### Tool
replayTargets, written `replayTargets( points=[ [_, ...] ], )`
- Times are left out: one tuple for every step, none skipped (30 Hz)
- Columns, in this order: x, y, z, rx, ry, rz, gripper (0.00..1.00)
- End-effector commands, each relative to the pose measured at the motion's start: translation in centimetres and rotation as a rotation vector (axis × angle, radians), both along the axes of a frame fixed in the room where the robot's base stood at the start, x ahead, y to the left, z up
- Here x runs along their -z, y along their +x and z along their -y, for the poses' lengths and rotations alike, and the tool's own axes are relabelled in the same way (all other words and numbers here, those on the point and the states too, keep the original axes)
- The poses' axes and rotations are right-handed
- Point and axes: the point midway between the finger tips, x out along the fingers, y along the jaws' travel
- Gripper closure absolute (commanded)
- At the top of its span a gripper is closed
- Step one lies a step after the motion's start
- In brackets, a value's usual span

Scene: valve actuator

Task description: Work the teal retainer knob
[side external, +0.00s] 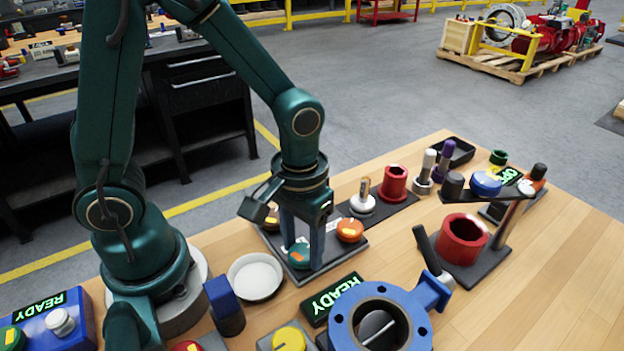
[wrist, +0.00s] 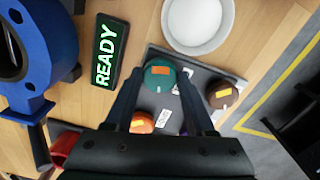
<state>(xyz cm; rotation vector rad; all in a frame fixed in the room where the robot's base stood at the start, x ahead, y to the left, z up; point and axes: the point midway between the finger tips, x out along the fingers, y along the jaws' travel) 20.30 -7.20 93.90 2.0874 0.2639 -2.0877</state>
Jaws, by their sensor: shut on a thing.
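The teal retainer knob (side external: 299,256) has an orange mark on top and sits on a dark plate (side external: 322,266) with labels. It also shows in the wrist view (wrist: 158,77). My gripper (side external: 302,248) points straight down over it. In the wrist view the two fingers of my gripper (wrist: 160,84) stand on either side of the knob, shut on it. The knob's sides are partly hidden by the fingers. An orange knob (side external: 350,230) and a brown knob (wrist: 222,93) share the same plate.
A white dish (side external: 255,276) stands close to the plate. A green READY display (side external: 331,299) and a blue flanged valve (side external: 352,318) are in front. A red cylinder (side external: 462,240) and a post with an arm (side external: 510,222) stand to the right. The bench's right side is clear.

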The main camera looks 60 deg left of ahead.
Motion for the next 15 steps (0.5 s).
replayTargets(
  points=[
    [-0.06,0.0,0.0,0.019,0.0,0.0,1.0],
    [-0.06,0.0,0.0,0.031,0.0,0.0,1.0],
    [-0.06,0.0,0.0,0.044,0.0,0.0,1.0],
    [-0.07,0.0,0.0,0.052,0.0,0.0,1.0],
    [-0.07,0.0,0.0,0.06,0.0,0.0,1.0],
    [-0.07,0.0,0.0,0.069,0.0,0.0,1.0],
    [-0.07,0.0,0.0,0.074,0.0,0.0,1.0],
    [-0.07,0.0,0.0,0.078,0.0,0.0,1.0],
    [-0.07,0.0,0.0,0.082,0.0,0.0,1.0],
    [-0.07,0.0,0.0,0.084,0.0,0.0,1.0],
    [-0.07,0.0,0.0,0.086,0.0,0.0,1.0],
    [-0.07,0.0,0.0,0.087,0.0,0.0,1.0],
    [-0.07,0.0,0.0,0.088,0.0,0.0,1.0],
    [-0.08,0.0,0.0,0.088,0.0,0.0,1.0],
    [-0.08,0.0,0.0,0.088,0.0,0.0,1.0]
  ],
)
